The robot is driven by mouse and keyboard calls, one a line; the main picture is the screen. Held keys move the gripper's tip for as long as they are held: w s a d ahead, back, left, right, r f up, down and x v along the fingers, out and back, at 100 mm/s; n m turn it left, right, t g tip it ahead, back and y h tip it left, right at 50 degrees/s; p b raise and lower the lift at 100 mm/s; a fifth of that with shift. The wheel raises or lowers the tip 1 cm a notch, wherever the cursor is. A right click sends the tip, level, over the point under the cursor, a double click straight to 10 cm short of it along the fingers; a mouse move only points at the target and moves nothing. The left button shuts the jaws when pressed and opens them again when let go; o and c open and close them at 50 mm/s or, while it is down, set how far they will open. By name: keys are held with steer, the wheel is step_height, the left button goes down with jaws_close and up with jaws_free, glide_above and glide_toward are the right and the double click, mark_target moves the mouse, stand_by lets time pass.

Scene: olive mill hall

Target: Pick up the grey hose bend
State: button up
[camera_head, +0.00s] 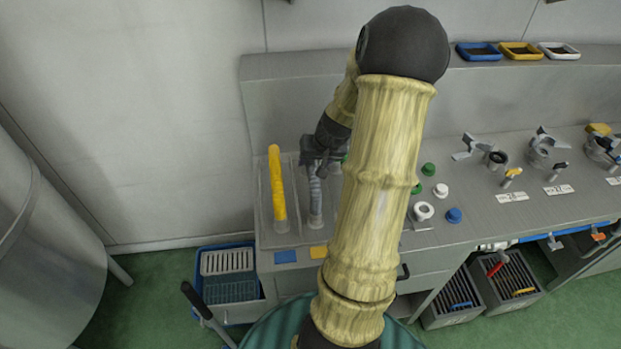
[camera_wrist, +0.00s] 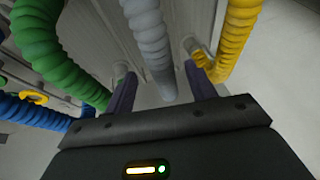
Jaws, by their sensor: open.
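The grey hose bend (camera_head: 315,196) is a ribbed grey tube standing upright at the left end of the grey bench, just right of a yellow hose. In the wrist view the grey hose bend (camera_wrist: 150,40) runs down between my two fingers, with room on both sides. My gripper (camera_head: 314,160) is at its upper part in the head view. The wrist view shows my gripper (camera_wrist: 160,72) open, a dark finger on each side of the hose. Whether either finger touches it I cannot tell.
The yellow hose (camera_head: 277,185) stands close on the left; it is right of my fingers in the wrist view (camera_wrist: 235,35). A green hose (camera_wrist: 50,55) and a blue hose (camera_wrist: 35,112) lie on the other side. My arm hides part of the bench (camera_head: 470,222).

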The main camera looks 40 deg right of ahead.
steer(key=shift+w+f, duration=0.1)
steer(key=shift+f, duration=0.1)
steer(key=shift+w+p+x, duration=0.25)
steer(key=shift+p+x, duration=0.8)
steer(key=shift+x, duration=1.55)
steer(key=shift+r, duration=0.15)
jaws_close()
